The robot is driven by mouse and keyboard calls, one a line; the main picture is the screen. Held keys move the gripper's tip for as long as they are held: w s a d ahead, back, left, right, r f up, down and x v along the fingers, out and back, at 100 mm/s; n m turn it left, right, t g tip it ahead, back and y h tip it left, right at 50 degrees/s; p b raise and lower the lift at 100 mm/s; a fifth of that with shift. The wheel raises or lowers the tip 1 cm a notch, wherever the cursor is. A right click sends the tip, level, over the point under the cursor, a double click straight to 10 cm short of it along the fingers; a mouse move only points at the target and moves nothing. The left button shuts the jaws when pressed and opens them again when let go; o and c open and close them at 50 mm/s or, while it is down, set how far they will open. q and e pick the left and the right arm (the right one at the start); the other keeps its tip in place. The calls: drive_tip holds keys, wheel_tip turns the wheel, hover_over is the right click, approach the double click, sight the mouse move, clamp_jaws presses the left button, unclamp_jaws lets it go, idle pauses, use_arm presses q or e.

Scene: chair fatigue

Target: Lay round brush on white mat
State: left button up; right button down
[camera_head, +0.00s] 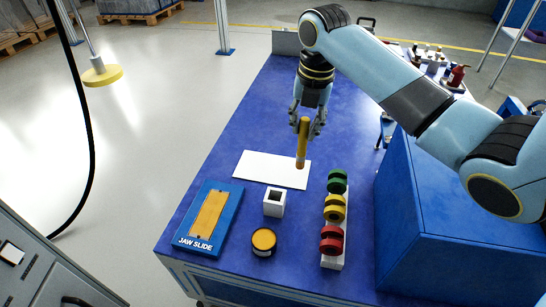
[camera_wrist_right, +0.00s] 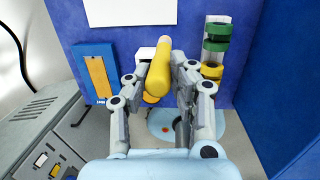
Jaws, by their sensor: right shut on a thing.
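The round brush (camera_head: 302,142) is a yellow rod with a darker orange-brown lower end. My right gripper (camera_head: 306,122) is shut on it and holds it nearly upright, its lower end over the right part of the white mat (camera_head: 262,168). Whether it touches the mat is hard to tell. In the right wrist view the brush (camera_wrist_right: 159,68) sits between the fingers of the gripper (camera_wrist_right: 164,85), and the mat (camera_wrist_right: 130,10) shows at the top. My left gripper is not in view.
A blue "JAW SLIDE" tray (camera_head: 188,217), a white square holder (camera_head: 274,200) and a round orange-topped tin (camera_head: 264,240) stand in front of the mat. A rack of green, yellow and red rings (camera_head: 334,220) stands right. A blue box (camera_head: 440,220) borders the table's right side.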

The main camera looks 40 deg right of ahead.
use_arm(q)
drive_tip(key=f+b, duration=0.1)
drive_tip(key=b, duration=0.1)
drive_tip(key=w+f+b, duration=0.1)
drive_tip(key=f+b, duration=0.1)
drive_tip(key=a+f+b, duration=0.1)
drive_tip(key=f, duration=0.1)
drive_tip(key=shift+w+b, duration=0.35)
drive_tip(key=shift+b, duration=0.05)
use_arm(e)
drive_tip(key=w+a+f, duration=0.2)
drive_tip(key=w+f, duration=0.7)
drive_tip(key=f, duration=0.1)
drive_tip(key=shift+w+a, duration=0.2)
drive_tip(key=shift+a, duration=0.15)
drive_tip(key=c, duration=1.1)
unclamp_jaws()
drive_tip(key=shift+f, duration=0.1)
drive_tip(key=shift+c, duration=0.2)
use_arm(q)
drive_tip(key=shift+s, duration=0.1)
